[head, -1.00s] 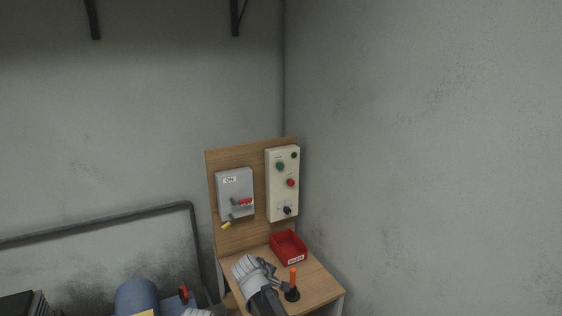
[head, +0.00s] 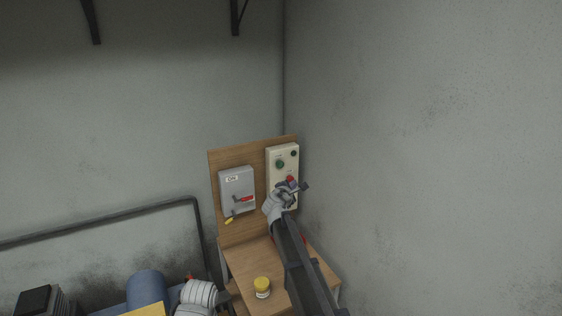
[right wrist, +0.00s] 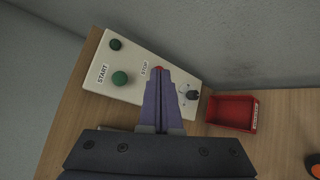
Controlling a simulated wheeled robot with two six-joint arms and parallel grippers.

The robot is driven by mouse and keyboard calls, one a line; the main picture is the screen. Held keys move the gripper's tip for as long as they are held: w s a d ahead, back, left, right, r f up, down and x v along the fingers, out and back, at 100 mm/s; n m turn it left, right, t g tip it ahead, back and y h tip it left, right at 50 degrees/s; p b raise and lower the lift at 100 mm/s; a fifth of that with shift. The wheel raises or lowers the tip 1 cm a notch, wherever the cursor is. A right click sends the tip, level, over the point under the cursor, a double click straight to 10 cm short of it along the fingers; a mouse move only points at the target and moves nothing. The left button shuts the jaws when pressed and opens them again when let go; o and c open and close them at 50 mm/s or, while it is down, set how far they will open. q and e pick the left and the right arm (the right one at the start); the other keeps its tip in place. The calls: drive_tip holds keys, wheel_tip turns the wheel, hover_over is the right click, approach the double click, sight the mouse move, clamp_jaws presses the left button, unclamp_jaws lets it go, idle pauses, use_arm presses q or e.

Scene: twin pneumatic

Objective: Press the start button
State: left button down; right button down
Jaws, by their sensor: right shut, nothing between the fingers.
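The cream control box (head: 273,165) is on the wooden panel. Its green start button (head: 280,164) shows in the head view, and beside the START label in the right wrist view (right wrist: 120,78). My right gripper (head: 293,186) is shut and empty in front of the lower part of the box. In the right wrist view its fingertips (right wrist: 158,72) overlap the red stop button (right wrist: 158,68) and partly hide it; I cannot tell whether they touch. The start button is left of the fingertips there. My left arm's white ribbed wrist shows at the bottom of the head view; its fingers are unclear.
A dark green round piece (right wrist: 115,44) and a black knob (right wrist: 193,94) are also on the box. A red bin (right wrist: 232,112) is below it. A grey ON switch box (head: 236,188) is to the left. A yellow-lidded jar (head: 262,287) stands on the bench.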

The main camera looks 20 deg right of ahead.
sight(280, 164)
drive_tip(key=shift+w+d+r+n+t, duration=0.3)
drive_tip(key=shift+w+d+r+n, duration=0.1)
drive_tip(key=shift+w+r, duration=0.2)
drive_tip(key=shift+a, duration=0.1)
drive_tip(key=w+a, duration=0.1)
drive_tip(key=w, duration=0.7)
drive_tip(key=shift+w+a, duration=0.25)
drive_tip(key=shift+a, duration=0.1)
drive_tip(key=shift+w, duration=0.15)
idle(1.7)
drive_tip(key=shift+w+a, duration=0.1)
drive_tip(key=shift+w, duration=0.15)
drive_tip(key=shift+w+a, duration=0.1)
drive_tip(key=shift+w, duration=0.4)
idle(1.0)
drive_tip(key=shift+s, duration=0.1)
drive_tip(key=shift+s+d, duration=0.2)
drive_tip(key=shift+s, duration=0.6)
